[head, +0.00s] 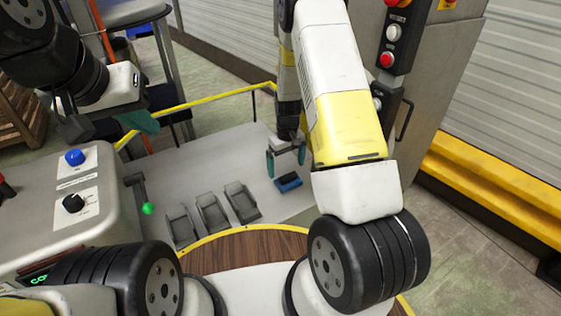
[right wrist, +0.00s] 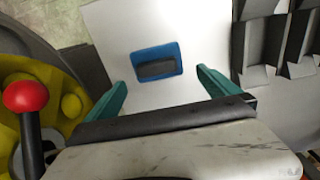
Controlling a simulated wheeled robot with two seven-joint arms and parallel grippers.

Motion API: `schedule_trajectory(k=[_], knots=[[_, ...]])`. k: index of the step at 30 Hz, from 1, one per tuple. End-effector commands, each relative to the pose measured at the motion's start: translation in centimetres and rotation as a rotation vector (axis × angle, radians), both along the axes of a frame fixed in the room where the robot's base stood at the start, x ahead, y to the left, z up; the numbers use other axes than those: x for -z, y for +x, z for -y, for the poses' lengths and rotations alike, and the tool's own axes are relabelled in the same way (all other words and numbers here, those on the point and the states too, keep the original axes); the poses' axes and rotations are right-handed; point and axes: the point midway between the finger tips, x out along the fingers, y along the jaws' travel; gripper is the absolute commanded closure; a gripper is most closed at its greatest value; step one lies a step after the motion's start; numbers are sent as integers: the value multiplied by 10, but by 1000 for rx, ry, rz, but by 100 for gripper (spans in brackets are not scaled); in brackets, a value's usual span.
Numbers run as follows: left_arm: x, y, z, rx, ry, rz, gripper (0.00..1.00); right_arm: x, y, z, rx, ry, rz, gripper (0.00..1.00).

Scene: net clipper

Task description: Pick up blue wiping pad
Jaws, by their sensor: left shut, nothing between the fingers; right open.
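The blue wiping pad (head: 288,183) lies flat on the light grey work surface, with a dark grip block on its top. In the right wrist view the pad (right wrist: 157,52) shows its blue rim around the dark block, ahead of the fingertips and between their lines. My right gripper (head: 285,158) is open above the pad, with teal fingers on either side; its fingers also show in the right wrist view (right wrist: 160,85). Nothing is between them. My left gripper (head: 143,122) is at the upper left, far from the pad, and is shut and empty.
Several grey holders (head: 211,213) stand on the surface left of the pad. A control box (head: 75,195) with a blue button and black knob is at the left. A yellow rail (head: 200,102) runs behind. A grey cabinet (head: 425,70) with buttons stands to the right.

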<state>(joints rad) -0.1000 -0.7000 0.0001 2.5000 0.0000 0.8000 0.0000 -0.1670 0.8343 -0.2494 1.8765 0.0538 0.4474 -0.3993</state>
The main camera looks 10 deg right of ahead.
Motion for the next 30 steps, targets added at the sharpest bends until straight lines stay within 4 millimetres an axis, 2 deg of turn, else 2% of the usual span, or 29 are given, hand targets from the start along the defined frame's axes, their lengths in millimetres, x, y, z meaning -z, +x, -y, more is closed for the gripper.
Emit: schedule_trajectory(k=[12, 21, 30], knots=[[0, 0, 0, 0, 0, 0, 100, 55, -7, 6, 0, 1, -1, 0], [0, 0, 0, 0, 0, 0, 100, 59, -6, 6, 1, 1, 2, 0], [0, 0, 0, 0, 0, 0, 100, 58, -6, 6, 0, 1, 2, 59]])
